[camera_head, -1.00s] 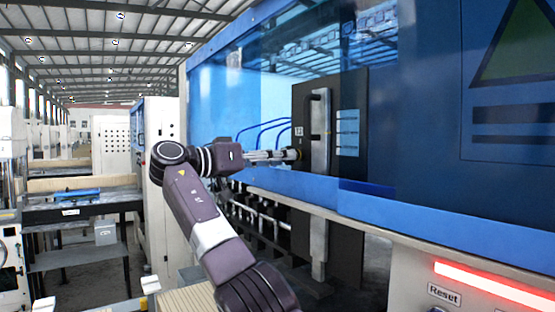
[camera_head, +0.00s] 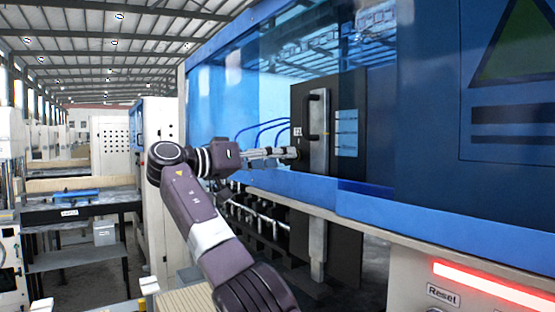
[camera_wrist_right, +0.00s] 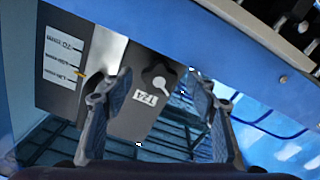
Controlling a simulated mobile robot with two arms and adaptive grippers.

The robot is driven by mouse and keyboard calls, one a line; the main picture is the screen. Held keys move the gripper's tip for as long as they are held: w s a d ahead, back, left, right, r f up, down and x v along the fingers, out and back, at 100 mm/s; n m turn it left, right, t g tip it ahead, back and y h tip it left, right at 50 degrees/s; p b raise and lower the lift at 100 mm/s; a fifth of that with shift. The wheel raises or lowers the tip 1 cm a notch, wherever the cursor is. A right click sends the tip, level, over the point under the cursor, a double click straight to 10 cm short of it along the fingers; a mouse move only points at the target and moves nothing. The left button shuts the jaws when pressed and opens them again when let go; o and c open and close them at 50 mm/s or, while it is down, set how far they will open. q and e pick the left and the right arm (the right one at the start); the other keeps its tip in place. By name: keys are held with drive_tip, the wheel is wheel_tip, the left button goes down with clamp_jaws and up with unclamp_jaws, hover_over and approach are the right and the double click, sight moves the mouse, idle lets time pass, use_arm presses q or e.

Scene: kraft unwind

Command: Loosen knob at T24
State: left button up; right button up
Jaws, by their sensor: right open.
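A black lobed knob (camera_wrist_right: 153,72) sits on a dark panel (camera_wrist_right: 115,110) beside a white label (camera_wrist_right: 145,98) reading T24, which appears upside down in the right wrist view. The label (camera_head: 297,131) also shows in the head view, above where my right gripper (camera_head: 285,153) points at the panel. The right gripper is open and empty. In the wrist view its two fingers stand on either side of the knob, apart from it. In the head view the fingertips mostly hide the knob. The left gripper is not in view.
A vertical handle (camera_head: 314,116) on a metal strip stands right of the label. A blue machine frame (camera_head: 330,195) runs below, with hoses (camera_head: 265,130) behind. A Reset button label (camera_head: 443,295) and a lit red strip (camera_head: 495,288) are at lower right.

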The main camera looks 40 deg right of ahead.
drive_tip(key=a, duration=0.7)
drive_tip(key=shift+w, duration=0.4)
drive_tip(key=d+m, duration=0.2)
drive_tip(key=d, duration=0.1)
drive_tip(key=d+m, duration=0.3)
drive_tip(key=s+d+r+m, duration=0.1)
drive_tip(key=d+m, duration=0.1)
drive_tip(key=d, duration=0.1)
drive_tip(key=shift+d+m, duration=0.3)
drive_tip(key=shift+m, duration=0.1)
drive_tip(key=c, duration=1.2)
